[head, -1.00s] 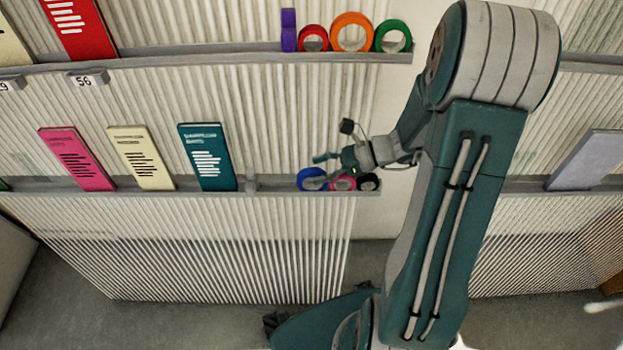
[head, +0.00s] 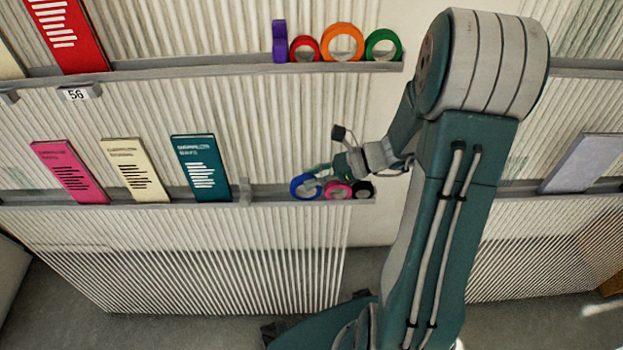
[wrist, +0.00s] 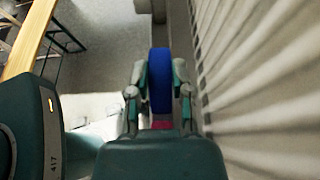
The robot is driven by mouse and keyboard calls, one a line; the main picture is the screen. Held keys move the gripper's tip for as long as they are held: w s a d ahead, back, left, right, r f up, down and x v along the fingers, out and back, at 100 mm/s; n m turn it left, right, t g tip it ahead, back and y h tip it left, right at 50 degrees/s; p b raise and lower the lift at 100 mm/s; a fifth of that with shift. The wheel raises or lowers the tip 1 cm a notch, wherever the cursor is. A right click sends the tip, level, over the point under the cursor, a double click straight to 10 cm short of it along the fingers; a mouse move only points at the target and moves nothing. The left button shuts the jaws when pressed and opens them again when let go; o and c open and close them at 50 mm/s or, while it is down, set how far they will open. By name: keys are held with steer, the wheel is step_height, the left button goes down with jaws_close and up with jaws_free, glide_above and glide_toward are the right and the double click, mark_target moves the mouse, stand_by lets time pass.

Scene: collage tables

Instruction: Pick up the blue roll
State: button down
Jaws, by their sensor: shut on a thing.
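The blue roll (head: 304,187) stands on edge at the lower shelf, left of a pink roll (head: 338,190) and a black roll (head: 362,189). My gripper (head: 318,178) is at the blue roll, reaching in from the right. In the wrist view the blue roll (wrist: 161,80) sits between the two fingers of my gripper (wrist: 160,88), which are shut on it from both sides. A bit of the pink roll (wrist: 162,124) shows below it there. I cannot tell whether the blue roll touches the shelf.
The lower shelf (head: 270,194) also holds a teal booklet (head: 202,168), a cream one (head: 135,168) and a pink one (head: 69,170). Purple, red, orange and green rolls stand on the upper shelf (head: 200,73). A ribbed wall is close on the right in the wrist view.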

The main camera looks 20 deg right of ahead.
step_height(320, 180, up, 3)
steer(key=shift+f, duration=0.2)
steer(key=s+a+r, duration=0.7)
steer(key=a+r, duration=0.2)
steer(key=a, duration=0.3)
steer(key=shift+r, duration=0.4)
